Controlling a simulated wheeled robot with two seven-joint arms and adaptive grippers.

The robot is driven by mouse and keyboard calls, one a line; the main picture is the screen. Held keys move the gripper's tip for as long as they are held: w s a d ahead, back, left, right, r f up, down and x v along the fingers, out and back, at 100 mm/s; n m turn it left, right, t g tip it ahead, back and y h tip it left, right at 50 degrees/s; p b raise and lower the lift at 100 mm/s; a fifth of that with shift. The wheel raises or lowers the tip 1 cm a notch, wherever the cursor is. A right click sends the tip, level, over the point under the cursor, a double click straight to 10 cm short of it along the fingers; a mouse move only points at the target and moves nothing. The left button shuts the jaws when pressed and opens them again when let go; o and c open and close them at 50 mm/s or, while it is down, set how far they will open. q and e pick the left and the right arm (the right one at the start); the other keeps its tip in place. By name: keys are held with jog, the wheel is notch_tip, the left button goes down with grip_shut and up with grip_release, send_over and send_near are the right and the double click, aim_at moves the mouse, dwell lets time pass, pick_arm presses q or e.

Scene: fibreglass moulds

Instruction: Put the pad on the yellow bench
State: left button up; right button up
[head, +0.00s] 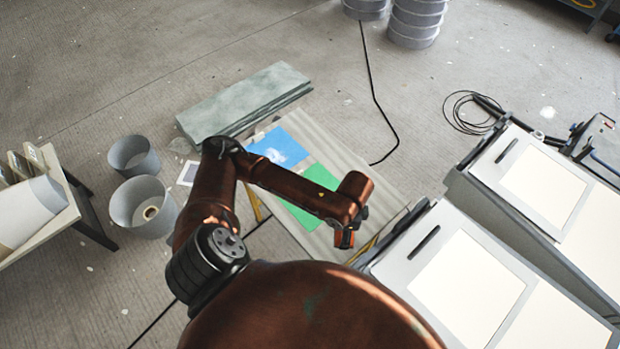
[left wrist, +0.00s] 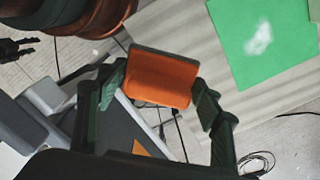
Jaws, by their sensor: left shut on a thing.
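The pad is an orange block (left wrist: 160,78) held between the two dark fingers of my left gripper (left wrist: 157,98) in the left wrist view. In the head view a bit of orange (head: 345,240) shows at the end of my left arm. The yellow bench (head: 335,147) has a pale striped top and yellow legs. It lies under my left arm, which hides part of it. The pad appears over the bench's near edge; its height above the top is hard to tell. My right gripper is not clearly visible.
A green sheet (head: 310,196) and a blue sheet (head: 278,147) lie on the bench. Grey moulds with cream panels (head: 467,287) stand close on the right. A stone-like slab (head: 245,100) is behind the bench. Grey buckets (head: 140,207) stand on the left. Bare striped bench top shows beside the sheets.

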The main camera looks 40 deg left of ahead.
pick_arm(q)
jog(key=s+d+f+m, duration=0.2)
jog(key=s+f+m, duration=0.15)
jog(key=s, duration=0.35)
jog(key=shift+m, duration=0.45)
jog(key=w+a+f+b, duration=0.1)
jog(key=w+f, duration=0.2)
jog(key=w, duration=0.1)
jog(key=w+a+f+b, duration=0.1)
jog(key=w+f+b, duration=0.1)
jog(key=w+f, duration=0.1)
jog(key=w+a+f+b, duration=0.1)
jog(key=w+f+b, duration=0.1)
jog(key=w, duration=0.3)
jog(key=shift+w+a+f, duration=0.1)
jog(key=shift+w+f, duration=0.05)
jog(key=shift+f, duration=0.25)
jog(key=shift+w+a+f, duration=0.1)
jog(key=shift+w+f, duration=0.2)
jog(key=f, duration=0.2)
jog(key=f+b, duration=0.1)
jog(key=shift+w+f, duration=0.25)
jog(key=shift+f, duration=0.15)
jog(key=shift+r, duration=0.1)
